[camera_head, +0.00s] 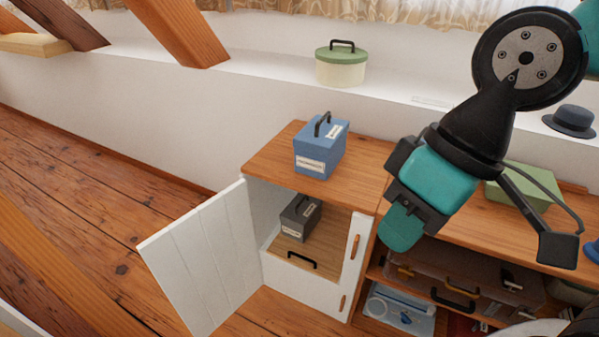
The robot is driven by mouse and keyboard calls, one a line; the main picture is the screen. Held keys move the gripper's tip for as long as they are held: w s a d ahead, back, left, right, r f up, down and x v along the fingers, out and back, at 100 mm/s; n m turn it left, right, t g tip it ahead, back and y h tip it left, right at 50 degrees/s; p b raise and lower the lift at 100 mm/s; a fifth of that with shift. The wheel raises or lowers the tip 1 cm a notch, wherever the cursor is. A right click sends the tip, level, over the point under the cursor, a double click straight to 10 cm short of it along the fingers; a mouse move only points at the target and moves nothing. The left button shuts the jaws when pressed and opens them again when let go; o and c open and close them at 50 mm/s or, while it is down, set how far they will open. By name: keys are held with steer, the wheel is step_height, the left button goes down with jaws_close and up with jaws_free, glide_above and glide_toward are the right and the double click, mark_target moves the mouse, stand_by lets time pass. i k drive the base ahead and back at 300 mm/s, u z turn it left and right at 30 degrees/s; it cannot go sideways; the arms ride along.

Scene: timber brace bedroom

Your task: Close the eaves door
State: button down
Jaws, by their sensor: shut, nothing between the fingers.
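The eaves door (203,262) is a white panelled leaf on the low cabinet. It stands wide open, swung out to the left and front from its hinge side. The cabinet opening shows a dark grey box (299,217) with a label, standing on a wooden board with a black handle (288,260). My gripper (402,228) is shut and empty. It appears to the right of the opening, in front of the cabinet's right side and the shelf, well apart from the door.
A blue box (320,147) stands on the cabinet top (268,157). A green-lidded round box (341,64) sits on the ledge behind. Open shelves at right hold a brown suitcase (470,275). A timber brace (176,31) slants at upper left. Wooden floor (90,185) left of the door is clear.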

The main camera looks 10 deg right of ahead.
mark_target(206, 262)
steer(key=k, duration=0.65)
steer(key=u, duration=0.6)
steer(key=i, duration=0.75)
steer(key=u, duration=0.95)
steer(key=i, duration=0.9)
steer(key=u, duration=0.1)
